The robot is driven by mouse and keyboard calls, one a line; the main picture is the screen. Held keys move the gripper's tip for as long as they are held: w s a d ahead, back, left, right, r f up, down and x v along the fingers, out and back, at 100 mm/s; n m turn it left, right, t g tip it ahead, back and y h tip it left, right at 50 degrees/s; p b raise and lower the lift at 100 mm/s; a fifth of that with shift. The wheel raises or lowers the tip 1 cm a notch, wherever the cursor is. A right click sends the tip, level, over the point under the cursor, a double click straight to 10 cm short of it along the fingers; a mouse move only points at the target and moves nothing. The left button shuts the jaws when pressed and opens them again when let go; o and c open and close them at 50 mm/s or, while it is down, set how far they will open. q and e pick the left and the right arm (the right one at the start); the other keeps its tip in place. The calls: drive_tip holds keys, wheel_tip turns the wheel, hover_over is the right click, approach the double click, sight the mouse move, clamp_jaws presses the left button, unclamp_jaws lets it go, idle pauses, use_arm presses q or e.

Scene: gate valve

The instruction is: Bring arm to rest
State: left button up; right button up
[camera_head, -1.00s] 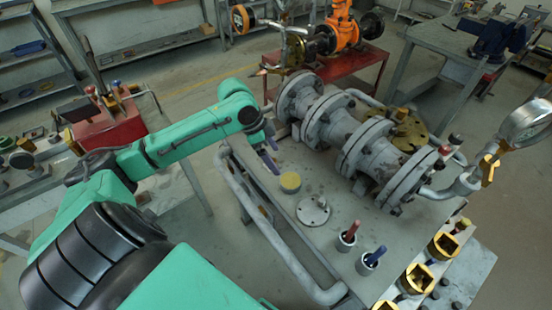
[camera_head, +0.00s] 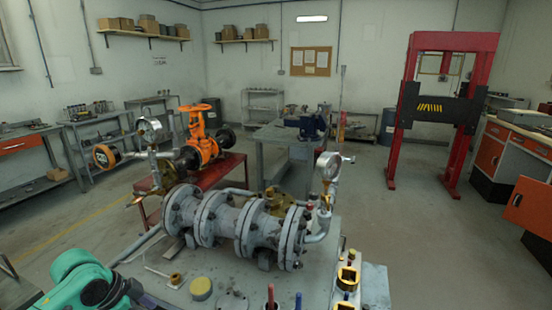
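My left arm (camera_head: 85,285), green, shows at the bottom left corner. Its dark wrist (camera_head: 122,292) is at the left end of the workbench, left of a round yellow cap. The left gripper's fingers are mostly cut off by the bottom edge, so their opening is not clear. I see nothing held. My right arm and gripper are out of view. The grey flanged valve assembly (camera_head: 235,222) lies on the workbench (camera_head: 345,225), to the right of and beyond my wrist, apart from it.
The yellow cap (camera_head: 201,288), a red handle (camera_head: 270,296) and a blue handle (camera_head: 298,301) are on the bench's near side. A pressure gauge (camera_head: 329,165) stands at the right. An orange valve (camera_head: 201,140) sits behind on a red table. Open floor lies right of the bench.

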use_arm(q)
drive_tip(key=s+d+f+n, duration=0.1)
drive_tip(key=s+d+f, duration=0.3)
drive_tip(key=d+f, duration=0.25)
drive_tip(key=s+f+n+t+y, duration=0.1)
drive_tip(key=s+f+n+y, duration=0.2)
drive_tip(key=s+n, duration=0.55)
drive_tip(key=s+f+m+g, duration=0.1)
drive_tip(key=s+f, duration=0.1)
drive_tip(key=f, duration=0.9)
drive_tip(key=s+f, duration=0.2)
drive_tip(key=f, duration=0.9)
drive_tip(key=s+a+f, duration=0.2)
drive_tip(key=s+f, duration=0.5)
drive_tip(key=s, duration=0.1)
drive_tip(key=s+a+f+g, duration=0.1)
drive_tip(key=s+a+f, duration=0.1)
drive_tip(key=s+f, duration=0.6)
drive_tip(key=shift+s+g+y, duration=0.3)
drive_tip(key=shift+s, duration=0.35)
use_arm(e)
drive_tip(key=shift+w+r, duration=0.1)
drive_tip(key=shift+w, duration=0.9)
